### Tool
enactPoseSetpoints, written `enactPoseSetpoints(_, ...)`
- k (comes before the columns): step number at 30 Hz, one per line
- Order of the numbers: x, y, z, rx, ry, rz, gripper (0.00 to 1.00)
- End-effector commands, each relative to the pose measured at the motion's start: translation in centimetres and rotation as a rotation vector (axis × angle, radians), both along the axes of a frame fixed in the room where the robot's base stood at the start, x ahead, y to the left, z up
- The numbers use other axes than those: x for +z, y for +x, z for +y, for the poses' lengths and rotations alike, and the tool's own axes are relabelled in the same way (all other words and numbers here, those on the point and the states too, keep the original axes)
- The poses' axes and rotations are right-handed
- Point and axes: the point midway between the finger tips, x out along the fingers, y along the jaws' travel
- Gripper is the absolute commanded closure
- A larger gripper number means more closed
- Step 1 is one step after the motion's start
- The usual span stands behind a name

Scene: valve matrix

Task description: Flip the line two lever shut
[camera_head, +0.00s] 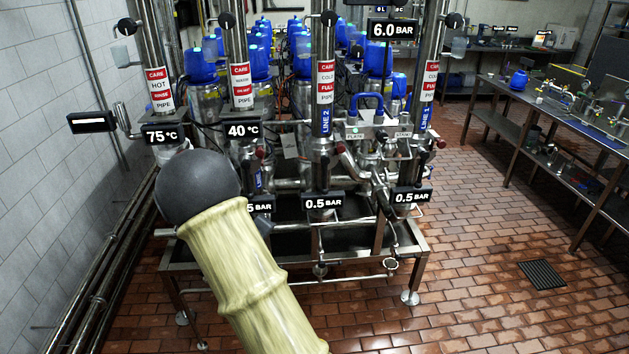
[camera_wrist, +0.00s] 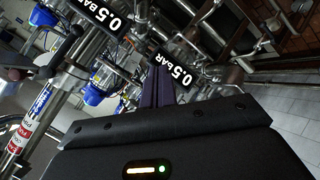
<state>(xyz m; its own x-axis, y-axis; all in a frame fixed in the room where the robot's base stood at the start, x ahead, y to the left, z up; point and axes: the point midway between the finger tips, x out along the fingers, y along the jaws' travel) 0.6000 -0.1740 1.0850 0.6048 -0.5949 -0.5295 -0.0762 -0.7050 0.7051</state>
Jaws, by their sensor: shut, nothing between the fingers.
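Blue LINE 2 labels mark a middle pipe (camera_head: 325,122) and a right pipe (camera_head: 426,119) of the valve matrix. Small red-tipped handles sit near the valves, one on the right (camera_head: 440,144) and one in the middle (camera_head: 346,153). I cannot tell which is the line two lever. In the wrist view, a blue-labelled pipe (camera_wrist: 41,98) lies at the left, with a dark handle (camera_wrist: 63,48) near it. My gripper (camera_wrist: 160,72) shows its dark purple fingers together, pointing at the pipework near two 0.5 BAR displays. They look empty. In the head view my arm hides the gripper.
The pipes stand on a metal frame (camera_head: 416,266). A 0.5 BAR display (camera_wrist: 174,70) appears right beside my fingertips. A steel bench (camera_head: 560,110) stands at the right, a tiled wall (camera_head: 40,170) at the left. The brick floor (camera_head: 475,240) is clear between frame and bench.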

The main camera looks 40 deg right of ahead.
Motion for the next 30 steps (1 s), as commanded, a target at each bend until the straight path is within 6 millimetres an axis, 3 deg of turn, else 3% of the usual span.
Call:
enactPoseSetpoints(3,1.1,1.3,-3.8,-0.048,-0.280,0.032,1.00)
enactPoseSetpoints(6,2.3,1.6,-6.3,-0.098,-0.503,0.078,1.00)
enactPoseSetpoints(11,3.7,1.4,-7.9,-0.162,-0.730,0.144,1.00)
enactPoseSetpoints(24,4.0,1.3,-8.4,-0.179,-0.775,0.160,1.00)
enactPoseSetpoints(30,4.2,1.9,-10.0,-0.181,-0.774,0.161,1.00)
